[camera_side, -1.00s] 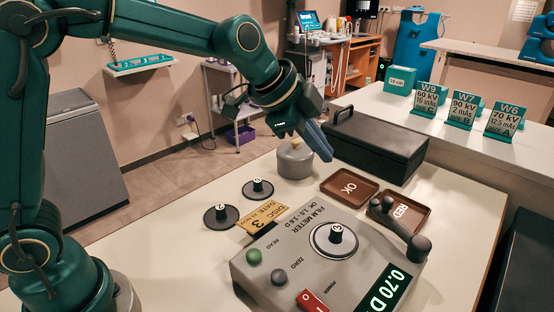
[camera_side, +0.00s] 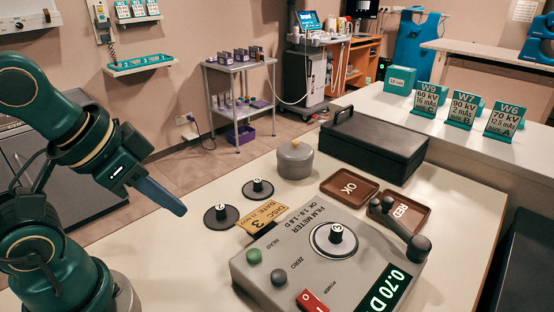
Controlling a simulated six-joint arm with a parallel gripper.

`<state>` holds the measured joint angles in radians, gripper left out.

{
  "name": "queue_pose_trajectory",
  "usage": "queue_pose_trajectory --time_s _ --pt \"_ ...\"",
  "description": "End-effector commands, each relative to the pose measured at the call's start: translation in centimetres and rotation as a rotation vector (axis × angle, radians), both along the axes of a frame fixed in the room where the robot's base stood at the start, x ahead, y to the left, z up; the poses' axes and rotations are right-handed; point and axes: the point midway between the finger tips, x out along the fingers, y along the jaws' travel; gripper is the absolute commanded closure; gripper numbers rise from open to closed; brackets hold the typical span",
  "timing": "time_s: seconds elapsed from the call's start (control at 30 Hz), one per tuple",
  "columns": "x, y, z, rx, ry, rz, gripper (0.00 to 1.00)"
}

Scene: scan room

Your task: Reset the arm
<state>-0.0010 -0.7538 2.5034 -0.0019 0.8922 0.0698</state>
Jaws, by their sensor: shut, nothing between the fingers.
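My gripper (camera_side: 178,207) is at the left, above the table's left part, pointing down and to the right. Its fingers are together and hold nothing. It is apart from everything on the table. My arm is folded back at the left edge of the view.
A film meter (camera_side: 300,262) reading 0.70 D carries a disc marked 3 (camera_side: 336,236). Discs 2 (camera_side: 221,217) and 1 (camera_side: 258,188) lie left of it by a tag (camera_side: 262,215). Behind are a grey pot (camera_side: 295,160), OK tray (camera_side: 348,187), RED tray (camera_side: 404,210) and black box (camera_side: 374,147).

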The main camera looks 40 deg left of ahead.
Motion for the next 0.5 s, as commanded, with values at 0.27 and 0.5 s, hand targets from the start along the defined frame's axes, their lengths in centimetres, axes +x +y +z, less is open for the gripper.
queue_pose_trajectory --time_s 0.27,0.5 --pt "-0.14 0.02 -0.09 -0.033 0.010 0.063 1.00" --pt "-0.10 0.02 -0.06 -0.032 0.009 0.061 1.00"
